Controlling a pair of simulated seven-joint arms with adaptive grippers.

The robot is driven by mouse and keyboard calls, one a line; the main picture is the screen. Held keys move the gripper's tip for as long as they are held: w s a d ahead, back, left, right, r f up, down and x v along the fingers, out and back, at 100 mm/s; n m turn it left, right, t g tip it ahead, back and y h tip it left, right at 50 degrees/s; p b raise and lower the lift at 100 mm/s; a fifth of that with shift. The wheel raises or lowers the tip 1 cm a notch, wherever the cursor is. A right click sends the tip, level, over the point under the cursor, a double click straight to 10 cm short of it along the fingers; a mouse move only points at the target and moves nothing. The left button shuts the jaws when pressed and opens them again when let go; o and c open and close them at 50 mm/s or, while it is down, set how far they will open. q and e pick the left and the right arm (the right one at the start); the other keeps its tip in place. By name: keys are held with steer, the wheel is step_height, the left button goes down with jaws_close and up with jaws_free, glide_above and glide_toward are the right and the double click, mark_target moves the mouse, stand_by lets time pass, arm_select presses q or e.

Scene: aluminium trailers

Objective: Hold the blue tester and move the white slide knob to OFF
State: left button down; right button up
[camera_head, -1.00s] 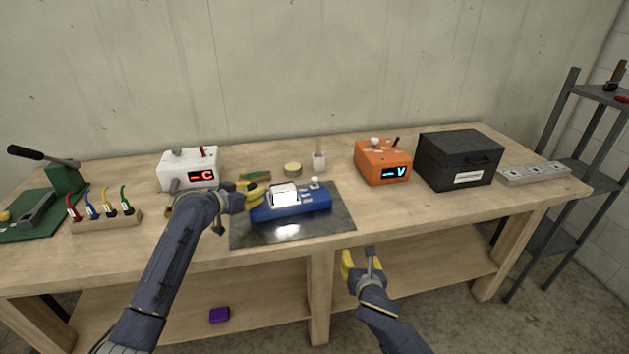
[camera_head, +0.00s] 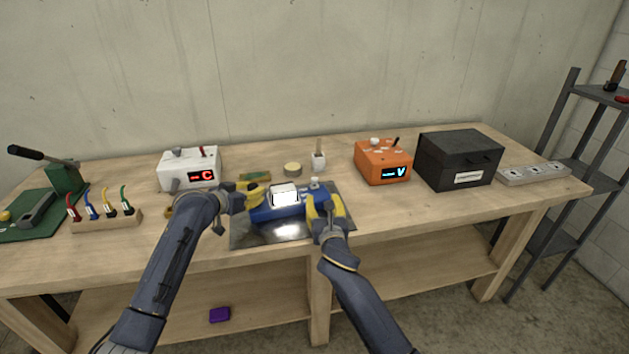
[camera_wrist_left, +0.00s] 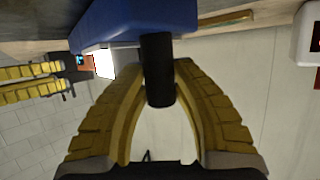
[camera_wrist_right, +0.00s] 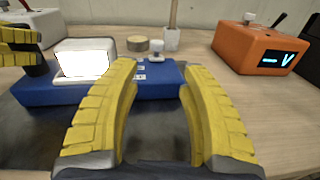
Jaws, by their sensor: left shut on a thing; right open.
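The blue tester (camera_head: 274,213) lies on a dark shiny mat (camera_head: 262,236) on the bench; its white box with a bright screen (camera_head: 284,195) faces me. A small white knob (camera_head: 314,182) stands at the tester's right end, and it shows in the right wrist view (camera_wrist_right: 156,54). My left gripper (camera_head: 252,198) is shut on the tester's dark handle (camera_wrist_left: 158,72) at its left end. My right gripper (camera_head: 324,205) is open and empty in front of the tester's right end, with the knob beyond and between its fingers (camera_wrist_right: 158,80). Any OFF marking is too small to read.
A white device (camera_head: 188,168) stands behind left, and an orange device (camera_head: 382,162) and black box (camera_head: 459,160) stand right. A round tan disc (camera_head: 292,169) and white cup (camera_head: 318,161) stand close behind the tester. The bench front right is clear.

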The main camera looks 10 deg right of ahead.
mark_target(315, 181)
steer(key=shift+w+a, duration=0.2)
steer(key=shift+w, duration=0.6)
steer(key=w, duration=0.7)
steer(key=w+d, duration=0.1)
steer(key=w, duration=0.3)
jaws_close()
steer(key=shift+r, duration=0.1)
steer(key=shift+s, duration=0.1)
